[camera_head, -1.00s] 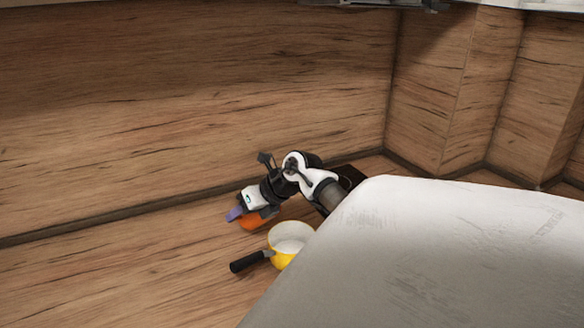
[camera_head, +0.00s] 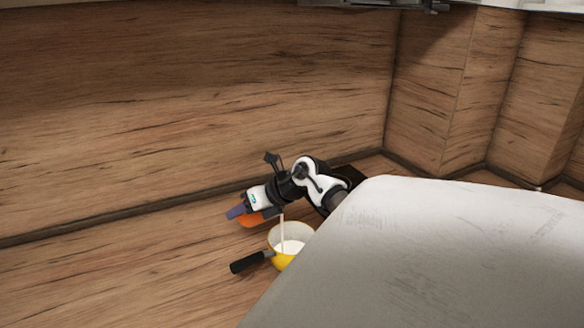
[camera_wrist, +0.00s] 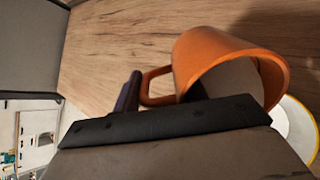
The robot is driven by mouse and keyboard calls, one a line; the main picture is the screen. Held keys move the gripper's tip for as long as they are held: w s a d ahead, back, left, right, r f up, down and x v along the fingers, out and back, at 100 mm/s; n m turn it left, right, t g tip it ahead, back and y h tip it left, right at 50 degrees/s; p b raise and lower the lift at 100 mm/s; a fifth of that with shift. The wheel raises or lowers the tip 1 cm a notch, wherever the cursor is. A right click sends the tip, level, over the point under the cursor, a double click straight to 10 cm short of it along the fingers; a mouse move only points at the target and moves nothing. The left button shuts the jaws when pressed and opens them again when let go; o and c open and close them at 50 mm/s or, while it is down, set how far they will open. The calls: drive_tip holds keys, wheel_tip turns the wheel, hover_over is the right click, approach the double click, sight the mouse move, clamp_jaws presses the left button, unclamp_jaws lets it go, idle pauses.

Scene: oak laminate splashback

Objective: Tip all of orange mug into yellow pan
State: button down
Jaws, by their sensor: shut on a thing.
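The orange mug (camera_head: 252,220) is held by my gripper (camera_head: 240,213), which is shut on it just above and to the upper left of the yellow pan. The mug is tilted, and a thin white stream falls from it into the yellow pan (camera_head: 285,262). White contents show inside the pan, whose black handle points left. In the wrist view the mug (camera_wrist: 212,58) lies on its side, its handle by a dark finger and its mouth toward the pan (camera_wrist: 305,128), which shows only in part at the right. My arm hides part of the mug in the head view.
The wooden counter (camera_head: 120,285) is clear to the left of the pan. A wooden splashback (camera_head: 180,110) rises close behind my arm. A large pale surface (camera_head: 430,250) fills the lower right and hides the pan's right side.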

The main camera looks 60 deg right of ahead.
drive_tip(key=shift+s+d+r+t+y, duration=0.1)
drive_tip(key=shift+s+r+t+y, duration=0.2)
drive_tip(key=shift+r+t, duration=0.6)
idle(0.8)
drive_tip(key=shift+s+d+r+t+b, duration=0.1)
drive_tip(key=shift+s+r+t+b, duration=0.25)
drive_tip(key=shift+t+b, duration=0.95)
drive_tip(key=shift+s+d+r+t+y+b, duration=0.25)
drive_tip(key=shift+s+b, duration=0.35)
drive_tip(key=shift+b, duration=0.4)
drive_tip(key=shift+s+r+t+y+b, duration=0.15)
drive_tip(key=shift+s+t+b, duration=0.3)
drive_tip(key=shift+b, duration=0.55)
drive_tip(key=shift+s+d+r+t+y+b, duration=0.15)
drive_tip(key=shift+s+r+t+b, duration=0.3)
drive_tip(key=shift+b, duration=0.75)
drive_tip(key=shift+s+d+r+t+y+b, duration=0.15)
drive_tip(key=shift+s+t+b, duration=0.15)
drive_tip(key=shift+t+b, duration=0.6)
